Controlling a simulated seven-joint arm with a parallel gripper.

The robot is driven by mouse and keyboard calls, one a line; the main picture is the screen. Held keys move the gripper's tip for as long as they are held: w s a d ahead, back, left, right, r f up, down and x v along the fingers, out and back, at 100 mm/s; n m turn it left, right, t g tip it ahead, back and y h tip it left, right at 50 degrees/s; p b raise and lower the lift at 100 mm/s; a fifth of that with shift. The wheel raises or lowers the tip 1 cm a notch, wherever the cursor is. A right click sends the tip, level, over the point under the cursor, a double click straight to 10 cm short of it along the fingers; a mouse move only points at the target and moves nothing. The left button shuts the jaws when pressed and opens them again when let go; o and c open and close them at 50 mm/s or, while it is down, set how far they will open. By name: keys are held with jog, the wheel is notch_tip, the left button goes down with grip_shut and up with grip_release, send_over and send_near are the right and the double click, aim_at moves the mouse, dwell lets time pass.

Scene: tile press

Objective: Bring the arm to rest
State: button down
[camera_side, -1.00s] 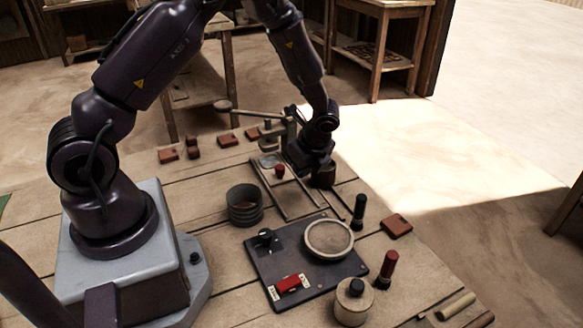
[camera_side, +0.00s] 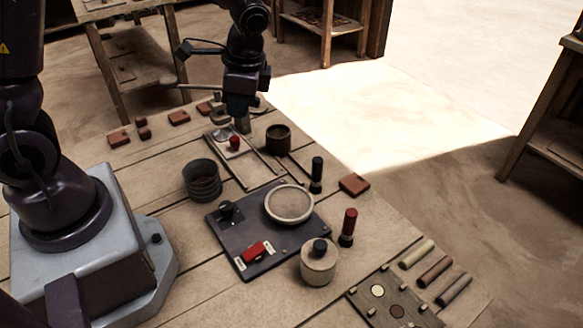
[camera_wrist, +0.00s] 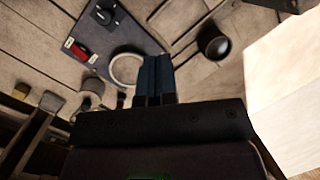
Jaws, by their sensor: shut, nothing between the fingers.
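My gripper (camera_side: 241,122) hangs pointing down above the far end of the wooden table, and its jaws are shut and empty. It is left of a small dark cup (camera_side: 278,140) and near the press frame (camera_side: 233,165), partly covering the press behind it. In the wrist view its two blue fingers (camera_wrist: 157,78) lie together, with the cup (camera_wrist: 212,44) to their right and clear of them. The exact height of the fingertips over the table is hard to tell.
A dark panel (camera_side: 240,250) with a red switch (camera_side: 257,250) holds a round pale dish (camera_side: 289,205). Around it stand a ribbed pot (camera_side: 202,181), a lidded jar (camera_side: 319,265) and two stampers, dark (camera_side: 317,176) and red (camera_side: 348,228). Brick-red tiles (camera_side: 354,185) lie about.

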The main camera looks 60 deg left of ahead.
jog(key=s+d+r+n+t+h, duration=0.1)
jog(key=s+d+r+n+t, duration=0.1)
jog(key=s+r, duration=0.4)
jog(key=s+d+r+n+t+h, duration=0.1)
jog(key=s+d+r+n+t, duration=0.2)
jog(key=s+r, duration=0.3)
notch_tip(320, 180, up, 3)
jog(key=shift+r+n+t+h, duration=0.1)
jog(key=shift+n+t+h, duration=0.2)
jog(key=shift+n+t, duration=0.5)
